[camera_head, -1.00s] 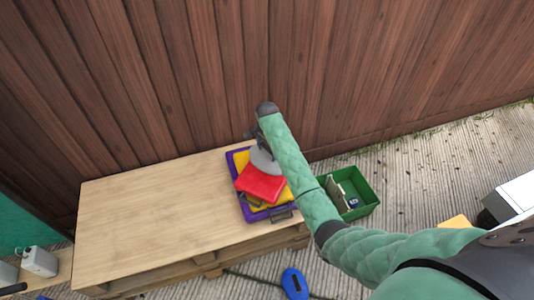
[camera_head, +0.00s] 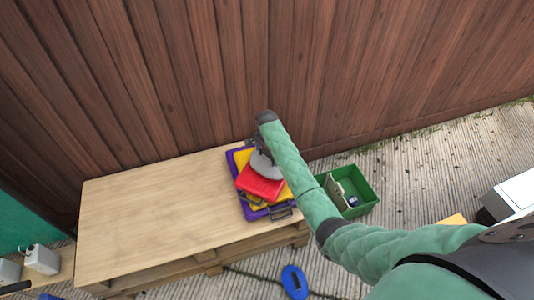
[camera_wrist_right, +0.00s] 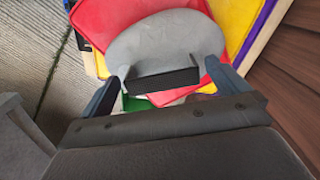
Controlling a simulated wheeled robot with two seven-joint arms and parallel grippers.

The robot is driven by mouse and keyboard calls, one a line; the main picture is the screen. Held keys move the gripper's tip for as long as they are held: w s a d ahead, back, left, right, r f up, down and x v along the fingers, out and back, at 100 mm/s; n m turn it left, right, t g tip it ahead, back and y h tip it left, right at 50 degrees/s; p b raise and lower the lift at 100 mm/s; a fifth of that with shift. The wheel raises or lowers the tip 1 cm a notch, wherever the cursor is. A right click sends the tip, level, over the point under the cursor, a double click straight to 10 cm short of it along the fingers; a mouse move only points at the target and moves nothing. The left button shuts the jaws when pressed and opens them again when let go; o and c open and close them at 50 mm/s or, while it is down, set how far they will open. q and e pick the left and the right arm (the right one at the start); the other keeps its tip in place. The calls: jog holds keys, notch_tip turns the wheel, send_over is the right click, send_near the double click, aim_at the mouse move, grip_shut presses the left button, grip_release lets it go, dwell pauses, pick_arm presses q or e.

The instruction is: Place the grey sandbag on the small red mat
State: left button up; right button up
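The grey sandbag (camera_head: 265,166), a flat rounded piece with a dark strap, lies over the far part of the small red mat (camera_head: 261,184). In the right wrist view the sandbag (camera_wrist_right: 165,42) overlaps the red mat (camera_wrist_right: 98,18), which shows around it. My right gripper (camera_wrist_right: 166,72) has its two fingers wide apart, one at each side of the sandbag's near part, with the strap between them. Whether the fingers touch the bag is unclear. In the head view the forearm partly hides the right gripper (camera_head: 258,146) and sandbag. My left gripper is not in view.
The red mat tops yellow and purple (camera_head: 246,208) layers on a wooden table (camera_head: 150,215). The table is bare left of the stack. A green crate (camera_head: 366,204) stands right on the ground, and a wooden fence (camera_head: 200,80) rises behind. A blue item (camera_head: 294,282) lies in front.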

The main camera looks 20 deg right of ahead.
jog(key=shift+r, duration=0.1)
jog(key=shift+r, duration=0.25)
notch_tip(320, 180, up, 12)
jog(key=b, duration=0.4)
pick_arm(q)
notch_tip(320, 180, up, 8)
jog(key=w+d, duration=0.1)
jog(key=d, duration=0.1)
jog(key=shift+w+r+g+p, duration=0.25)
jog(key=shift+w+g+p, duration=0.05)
pick_arm(e)
jog(key=s+a+f+n, duration=0.2)
jog(key=s+f+n, duration=0.3)
jog(key=s+f, duration=0.7)
jog(key=s+a+f+n, duration=0.2)
jog(key=s+f+n, duration=0.3)
jog(key=s+f, duration=0.8)
jog(key=s+a+f+n+t, duration=0.1)
jog(key=s+f+n, duration=0.4)
jog(key=s+f, duration=0.7)
jog(key=s, duration=1.4)
jog(key=shift+s+a+f+y, duration=0.15)
jog(key=shift+s+a+y, duration=0.15)
jog(key=shift+s+a, duration=0.1)
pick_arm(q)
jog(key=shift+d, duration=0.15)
